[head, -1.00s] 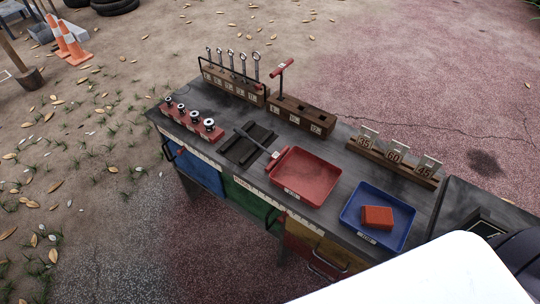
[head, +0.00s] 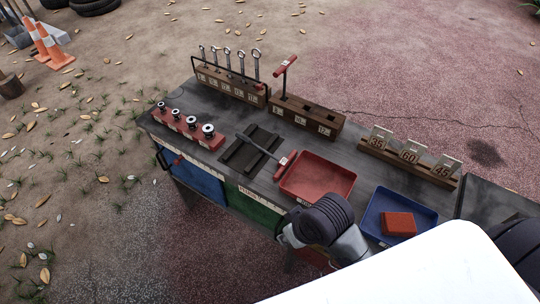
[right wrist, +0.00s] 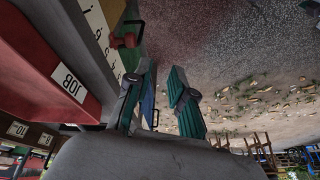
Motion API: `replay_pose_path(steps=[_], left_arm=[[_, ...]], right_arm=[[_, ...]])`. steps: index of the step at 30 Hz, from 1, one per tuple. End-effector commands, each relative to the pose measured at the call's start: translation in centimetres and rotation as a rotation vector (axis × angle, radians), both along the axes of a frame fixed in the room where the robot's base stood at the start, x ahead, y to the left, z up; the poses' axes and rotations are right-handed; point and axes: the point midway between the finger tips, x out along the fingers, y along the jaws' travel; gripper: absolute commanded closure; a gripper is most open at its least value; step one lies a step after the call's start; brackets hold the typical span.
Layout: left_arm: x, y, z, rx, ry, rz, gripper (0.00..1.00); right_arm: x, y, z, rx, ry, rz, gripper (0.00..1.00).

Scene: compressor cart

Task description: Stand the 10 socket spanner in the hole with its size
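A socket spanner (head: 287,163) with a red T-handle lies across a black grooved rest (head: 238,161), its handle beside the red tray. I cannot read a size on it. Another red T-handled spanner (head: 285,66) stands upright in the left hole of a wooden block (head: 297,117); the two holes to its right look empty. In the right wrist view, labels reading 10 and 8 show on a dark brown block (right wrist: 31,138). My right gripper (right wrist: 166,82) is open and empty beside the bench front. My left gripper is out of view.
The red tray (head: 342,186), labelled JOB in the wrist view, and a blue tray (head: 373,217) with a red block (head: 398,224) lie to the right. Ring spanners (head: 227,55), sockets (head: 176,115) and numbered plates (head: 411,152) stand around. My right arm covers part of the bench front.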

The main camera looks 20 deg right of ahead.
Motion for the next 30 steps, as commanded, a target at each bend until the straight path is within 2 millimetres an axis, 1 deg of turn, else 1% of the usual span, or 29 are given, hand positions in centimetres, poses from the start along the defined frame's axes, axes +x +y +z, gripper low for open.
replay_pose_path(steps=[1,5,11,14,17,18,20,21,24,27,30], left_arm=[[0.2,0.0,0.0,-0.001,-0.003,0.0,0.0],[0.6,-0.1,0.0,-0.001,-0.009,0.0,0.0],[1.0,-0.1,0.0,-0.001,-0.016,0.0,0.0],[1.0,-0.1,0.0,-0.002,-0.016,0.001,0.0],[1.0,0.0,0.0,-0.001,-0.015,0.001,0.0],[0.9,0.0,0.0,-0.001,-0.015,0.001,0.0],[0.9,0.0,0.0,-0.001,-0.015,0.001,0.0],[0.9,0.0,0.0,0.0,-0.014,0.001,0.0],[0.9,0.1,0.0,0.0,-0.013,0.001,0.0],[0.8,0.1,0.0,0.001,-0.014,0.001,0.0],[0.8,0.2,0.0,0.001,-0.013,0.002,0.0]], right_arm=[[0.8,0.6,0.4,0.005,-0.005,0.025,0.78],[2.6,2.2,1.1,0.017,-0.003,0.087,0.78],[5.8,4.3,2.0,0.01,0.008,0.187,0.78],[8.0,5.2,2.7,-0.011,0.02,0.246,0.78],[10.8,5.6,3.8,-0.06,0.041,0.306,0.78],[12.1,5.5,4.5,-0.089,0.053,0.327,0.78],[14.1,4.9,5.6,-0.139,0.076,0.349,0.78],[15.5,4.4,6.5,-0.172,0.089,0.356,0.78],[18.3,2.6,8.7,-0.253,0.125,0.35,0.78],[20.5,0.7,11.1,-0.316,0.153,0.326,0.78],[21.9,-0.8,12.9,-0.355,0.174,0.297,0.78]])
